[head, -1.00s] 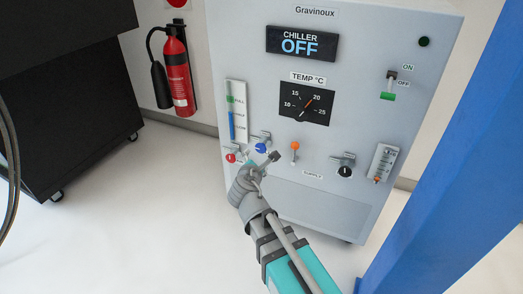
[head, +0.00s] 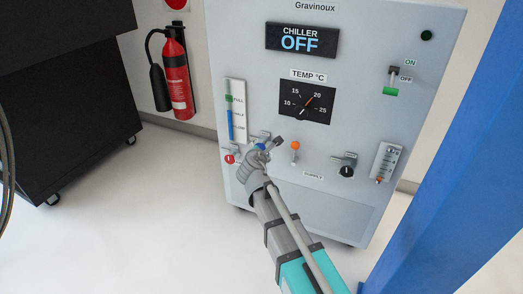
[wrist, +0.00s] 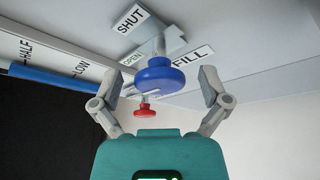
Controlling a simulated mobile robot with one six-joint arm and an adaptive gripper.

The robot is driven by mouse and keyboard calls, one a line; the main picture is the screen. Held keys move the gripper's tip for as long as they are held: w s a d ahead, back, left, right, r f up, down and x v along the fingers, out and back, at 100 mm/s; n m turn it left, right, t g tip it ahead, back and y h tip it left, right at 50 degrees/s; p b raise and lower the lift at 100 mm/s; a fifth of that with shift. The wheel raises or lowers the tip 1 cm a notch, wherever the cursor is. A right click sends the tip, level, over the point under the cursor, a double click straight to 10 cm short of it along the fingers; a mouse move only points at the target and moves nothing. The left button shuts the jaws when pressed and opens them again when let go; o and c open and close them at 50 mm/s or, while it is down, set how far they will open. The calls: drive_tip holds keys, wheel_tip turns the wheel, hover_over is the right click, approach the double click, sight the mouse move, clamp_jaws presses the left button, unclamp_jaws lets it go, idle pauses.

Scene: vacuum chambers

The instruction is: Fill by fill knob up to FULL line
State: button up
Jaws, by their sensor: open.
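The blue fill knob (wrist: 158,78) sits under the FILL label (wrist: 192,62) on the chiller's front, with SHUT and OPEN labels beside it. My gripper (wrist: 162,84) is open, one finger on each side of the blue knob, with gaps visible and no contact seen. In the head view my gripper (head: 262,150) is at the lower left of the panel and partly covers the blue knob (head: 260,146). The level gauge (head: 231,120) has FULL, HALF and LOW marks. Its blue column appears to end below the green mark at FULL.
A red knob (wrist: 145,109) is close behind the blue one in the wrist view. To the right are an orange-tipped lever (head: 295,146) and a black supply knob (head: 346,171). A blue post (head: 450,150) stands at the right. The chiller display (head: 301,40) reads OFF.

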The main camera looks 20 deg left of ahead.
drive_tip(key=shift+c, duration=0.3)
drive_tip(key=c, duration=1.1)
drive_tip(key=shift+d, duration=0.25)
drive_tip(key=shift+a, duration=0.15)
drive_tip(key=shift+f+m, duration=0.1)
drive_tip(key=shift+m, duration=0.3)
drive_tip(key=shift+f+m+t+y+b, duration=0.1)
drive_tip(key=shift+m+t+y+b, duration=0.4)
drive_tip(key=shift+m+y+b, duration=0.55)
drive_tip(key=shift+m+t+y+b, duration=0.35)
drive_tip(key=shift+m+t+b, duration=0.35)
drive_tip(key=shift+m+b, duration=1)
drive_tip(key=shift+a+m, duration=0.1)
drive_tip(key=shift+m, duration=0.45)
